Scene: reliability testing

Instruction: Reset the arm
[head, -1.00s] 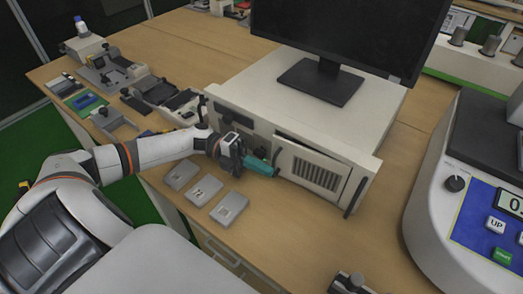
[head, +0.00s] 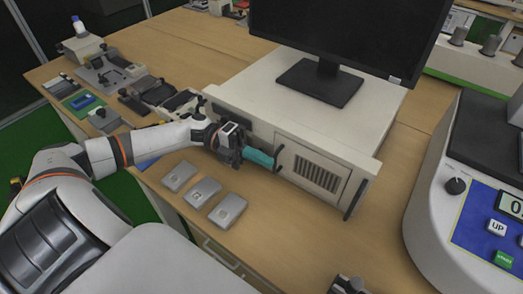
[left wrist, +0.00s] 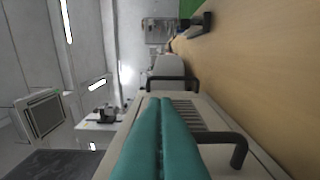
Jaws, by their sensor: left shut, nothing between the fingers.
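My left gripper (head: 262,159) is shut and empty, its teal fingers pressed together in front of the beige box (head: 236,98). The fingertips are close to a dark handle (head: 279,157) on the box front; I cannot tell whether they touch. The vented door (head: 318,178) of the box looks shut and flush. In the left wrist view the shut teal fingers (left wrist: 161,105) point along the box front, with a dark handle (left wrist: 238,150) to their right. My right gripper does not show.
A monitor (head: 345,40) stands on the box. Three grey blocks (head: 202,192) lie on the table below my left gripper. Several fixtures (head: 100,70) fill the back left. A white machine with a blue panel (head: 425,225) stands at the right. Bare table (head: 300,225) lies in front.

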